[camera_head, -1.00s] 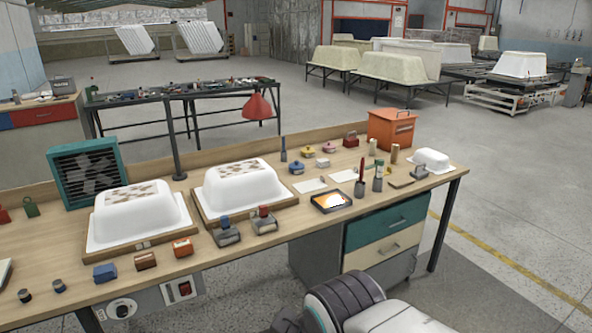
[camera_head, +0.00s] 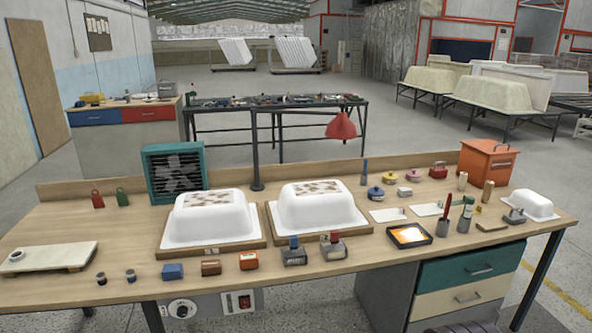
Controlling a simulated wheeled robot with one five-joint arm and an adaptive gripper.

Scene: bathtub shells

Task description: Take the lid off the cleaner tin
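Several small lidded tins stand near the back of the long wooden workbench (camera_head: 130,225), right of the white tub shells. One is a blue tin (camera_head: 376,194), another is a yellow tin (camera_head: 390,179), and a third is a pink-topped tin (camera_head: 413,176). A small white container (camera_head: 405,192) sits among them. I cannot tell which is the cleaner tin, as no labels are readable. The lids appear to be on. My gripper is not in view.
Two white tub shells (camera_head: 210,222) (camera_head: 318,208) stand on wooden boards mid-bench. An orange box (camera_head: 486,163) stands at the back right. A dark tray (camera_head: 410,236) and cups with tools lie in front of the tins. Floor behind the bench is partly open.

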